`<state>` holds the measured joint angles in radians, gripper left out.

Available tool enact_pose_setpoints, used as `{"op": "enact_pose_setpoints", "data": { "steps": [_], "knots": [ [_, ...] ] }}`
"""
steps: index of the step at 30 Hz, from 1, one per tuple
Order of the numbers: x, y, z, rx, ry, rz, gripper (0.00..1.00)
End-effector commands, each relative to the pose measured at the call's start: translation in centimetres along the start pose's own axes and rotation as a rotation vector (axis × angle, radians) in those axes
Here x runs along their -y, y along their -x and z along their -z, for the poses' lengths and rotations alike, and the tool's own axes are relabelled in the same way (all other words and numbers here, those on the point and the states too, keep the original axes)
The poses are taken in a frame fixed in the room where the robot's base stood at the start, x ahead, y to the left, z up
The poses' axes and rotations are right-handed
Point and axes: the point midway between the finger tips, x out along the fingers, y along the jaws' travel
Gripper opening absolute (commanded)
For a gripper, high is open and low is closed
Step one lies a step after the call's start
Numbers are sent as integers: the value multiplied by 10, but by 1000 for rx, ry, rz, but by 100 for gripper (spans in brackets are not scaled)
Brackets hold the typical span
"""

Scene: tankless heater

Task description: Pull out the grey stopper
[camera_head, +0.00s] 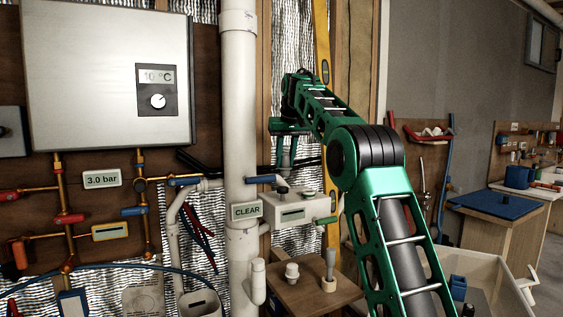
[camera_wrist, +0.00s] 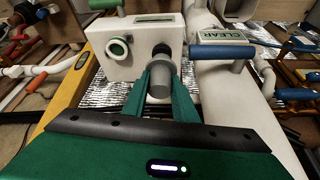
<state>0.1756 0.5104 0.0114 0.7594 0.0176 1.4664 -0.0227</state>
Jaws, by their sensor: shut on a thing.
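The grey stopper (camera_wrist: 159,76) is a short grey cylinder, seen in the wrist view between the two green fingers of my gripper (camera_wrist: 160,88). My gripper is shut on it. Just beyond it is a dark round opening on the white box (camera_wrist: 118,58); I cannot tell whether the stopper still touches it. In the head view my gripper (camera_head: 287,158) points down above the white box (camera_head: 292,214), beside the white pipe. The stopper is hard to make out there.
A green-ringed port (camera_wrist: 118,46) is beside the opening. A blue-handled lever (camera_wrist: 222,52) and the CLEAR sign (camera_head: 247,211) are close by on the white pipe (camera_head: 240,120). A yellow level (camera_head: 332,210) stands behind. A small wooden stand (camera_head: 308,291) is below.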

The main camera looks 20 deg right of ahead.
Motion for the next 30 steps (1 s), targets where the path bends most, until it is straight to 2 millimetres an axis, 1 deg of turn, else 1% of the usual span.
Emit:
{"op": "enact_pose_setpoints", "data": {
  "steps": [30],
  "knots": [
    [0,-16,-8,0,0,0,0]
  ]
}}
